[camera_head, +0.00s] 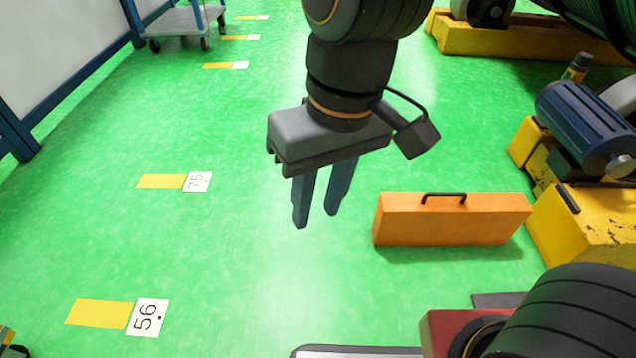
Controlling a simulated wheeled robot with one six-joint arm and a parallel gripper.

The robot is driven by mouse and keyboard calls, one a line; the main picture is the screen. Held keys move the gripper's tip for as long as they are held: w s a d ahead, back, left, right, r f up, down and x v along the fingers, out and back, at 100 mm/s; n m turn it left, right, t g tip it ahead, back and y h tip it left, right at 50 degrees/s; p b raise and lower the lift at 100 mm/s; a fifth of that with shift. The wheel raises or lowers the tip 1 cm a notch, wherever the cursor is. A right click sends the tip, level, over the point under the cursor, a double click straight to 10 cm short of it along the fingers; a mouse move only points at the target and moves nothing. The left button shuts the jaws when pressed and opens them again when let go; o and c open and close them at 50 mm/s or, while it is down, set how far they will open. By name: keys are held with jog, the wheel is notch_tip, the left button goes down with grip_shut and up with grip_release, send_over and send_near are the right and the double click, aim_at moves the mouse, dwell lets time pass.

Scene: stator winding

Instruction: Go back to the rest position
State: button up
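My gripper (318,212) hangs from my arm at the upper middle of the head view, pointing down. Its two dark blue-grey fingers are apart, with green floor showing between them. Nothing is between the fingers. The gripper appears in front of the open floor, to the left of an orange case in the picture.
The orange case (450,222) with a black handle stands on the green floor (260,270). Yellow machinery with a blue motor (582,125) stands at right. Numbered floor markers (150,317) lie at left. A wheeled cart (183,22) stands at the back left.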

jog(key=shift+s+n, duration=0.3)
jog(key=shift+s, duration=0.15)
jog(key=shift+r+p, duration=0.65)
jog(key=shift+r, duration=0.05)
dwell(0.4)
jog(key=d+r+m+p, duration=0.2)
jog(key=d+r+p, duration=0.5)
jog(key=p, duration=0.5)
jog(key=d+r+m+h+p, duration=0.1)
jog(key=d+r+m+p, duration=0.1)
jog(key=d+r+p, duration=0.5)
jog(key=d+r+m+p, duration=0.3)
jog(key=d+r+p, duration=0.3)
jog(key=r+p, duration=0.9)
jog(key=p, duration=0.4)
jog(key=shift+d+h, duration=0.3)
jog(key=shift+d, duration=0.1)
